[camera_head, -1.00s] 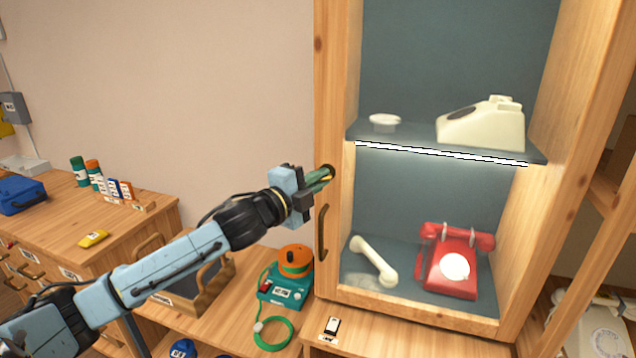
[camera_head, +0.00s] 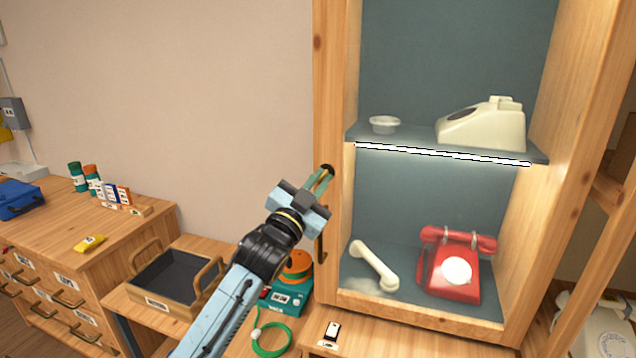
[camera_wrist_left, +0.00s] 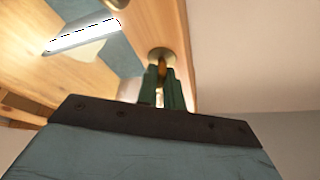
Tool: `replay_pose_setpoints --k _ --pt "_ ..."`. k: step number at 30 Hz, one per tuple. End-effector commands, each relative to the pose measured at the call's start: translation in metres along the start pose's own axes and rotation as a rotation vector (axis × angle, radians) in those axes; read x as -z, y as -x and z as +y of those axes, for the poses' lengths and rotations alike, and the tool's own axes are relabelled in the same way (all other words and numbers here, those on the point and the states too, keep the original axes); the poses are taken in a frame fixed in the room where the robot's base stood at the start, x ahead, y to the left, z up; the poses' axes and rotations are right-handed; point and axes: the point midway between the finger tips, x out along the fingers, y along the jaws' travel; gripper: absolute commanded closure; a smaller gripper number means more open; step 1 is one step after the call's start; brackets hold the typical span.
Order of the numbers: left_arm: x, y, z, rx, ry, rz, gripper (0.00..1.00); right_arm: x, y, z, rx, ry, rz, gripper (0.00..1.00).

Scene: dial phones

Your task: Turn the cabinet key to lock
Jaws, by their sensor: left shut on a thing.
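The wooden cabinet (camera_head: 327,70) stands at the right, its front frame upright. Its round lock (camera_head: 327,168) is on the left upright, above a dark handle that my left gripper partly covers. In the left wrist view the lock shows as a brass ring (camera_wrist_left: 161,54). My left gripper (camera_head: 321,180) has its green fingers at the lock, shut on the key. In the left wrist view the fingers (camera_wrist_left: 163,88) close around the key (camera_wrist_left: 160,72), of which only a sliver shows between them. My right gripper is not in view.
Inside the cabinet are a cream phone (camera_head: 484,126), a white bowl (camera_head: 384,124), a cream handset (camera_head: 374,265) and a red phone (camera_head: 452,265). A teal device (camera_head: 289,297) with an orange top stands below the gripper. A dark tray (camera_head: 172,278) lies left.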

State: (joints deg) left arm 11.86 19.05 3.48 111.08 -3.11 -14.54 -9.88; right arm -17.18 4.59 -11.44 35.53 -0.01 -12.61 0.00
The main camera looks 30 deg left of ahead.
Motion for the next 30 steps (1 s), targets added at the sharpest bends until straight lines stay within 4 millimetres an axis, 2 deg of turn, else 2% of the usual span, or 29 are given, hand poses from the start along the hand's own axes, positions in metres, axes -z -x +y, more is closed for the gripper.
replay_pose_setpoints --k 6,15,30 --pt "0.0 0.0 0.002 0.076 0.189 -0.004 1.0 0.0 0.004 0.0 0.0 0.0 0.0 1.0" --pt "0.001 -0.001 0.003 0.156 0.38 -0.002 1.0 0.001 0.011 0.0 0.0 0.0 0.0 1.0" --pt "0.0 -0.001 0.003 0.203 0.493 -0.002 1.0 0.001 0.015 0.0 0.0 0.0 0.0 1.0"
